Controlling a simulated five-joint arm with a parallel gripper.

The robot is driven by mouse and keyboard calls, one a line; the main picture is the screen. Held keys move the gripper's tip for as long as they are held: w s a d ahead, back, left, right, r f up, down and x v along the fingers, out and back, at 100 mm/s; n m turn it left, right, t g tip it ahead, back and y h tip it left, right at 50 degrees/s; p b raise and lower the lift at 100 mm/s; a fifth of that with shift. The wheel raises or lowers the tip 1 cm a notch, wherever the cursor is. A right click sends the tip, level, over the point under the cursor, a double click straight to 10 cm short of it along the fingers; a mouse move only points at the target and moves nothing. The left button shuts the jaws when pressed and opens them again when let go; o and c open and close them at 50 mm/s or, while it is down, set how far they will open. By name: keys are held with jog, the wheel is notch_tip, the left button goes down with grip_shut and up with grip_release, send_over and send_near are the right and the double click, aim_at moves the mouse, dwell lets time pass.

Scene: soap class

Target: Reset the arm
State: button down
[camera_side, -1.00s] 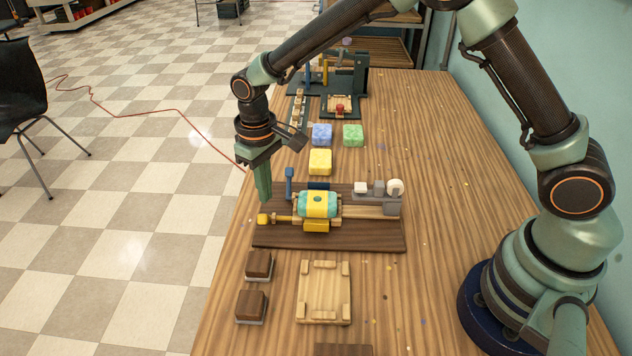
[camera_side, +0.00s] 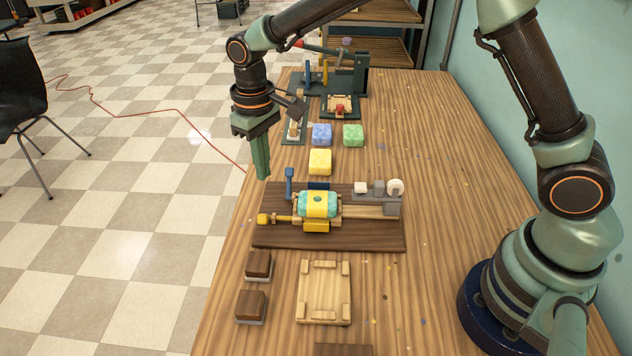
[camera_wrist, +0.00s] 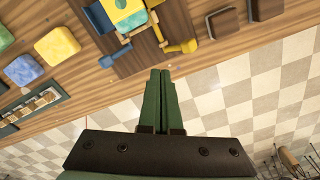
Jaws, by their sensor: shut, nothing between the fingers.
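My gripper (camera_side: 262,172) is shut and empty. In the side view it hangs above the table's left edge, up and to the left of the dark wooden board (camera_side: 270,238). In the wrist view the green fingers (camera_wrist: 160,80) are together, with the board (camera_wrist: 182,20) ahead of them. On the board, a teal soap with a yellow band (camera_side: 318,204) sits in a fixture. A yellow-knobbed handle (camera_side: 263,219) and a blue lever (camera_side: 289,174) stand at the fixture's left. My gripper touches none of these.
Yellow (camera_side: 320,161), blue (camera_side: 321,135) and green (camera_side: 353,135) soaps lie behind the board. A dark press (camera_side: 358,75) stands at the back. Two brown-topped stamps (camera_side: 258,265) and a wooden tray (camera_side: 323,318) are in front.

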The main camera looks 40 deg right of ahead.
jog(key=s+d+r+m+t, duration=0.2)
jog(key=s+d+r+t, duration=0.2)
jog(key=s+d+r, duration=0.75)
jog(key=s+d+r+m+t, duration=0.1)
jog(key=s+d, duration=0.4)
jog(key=shift+r+t, duration=0.3)
jog(key=shift+r, duration=0.05)
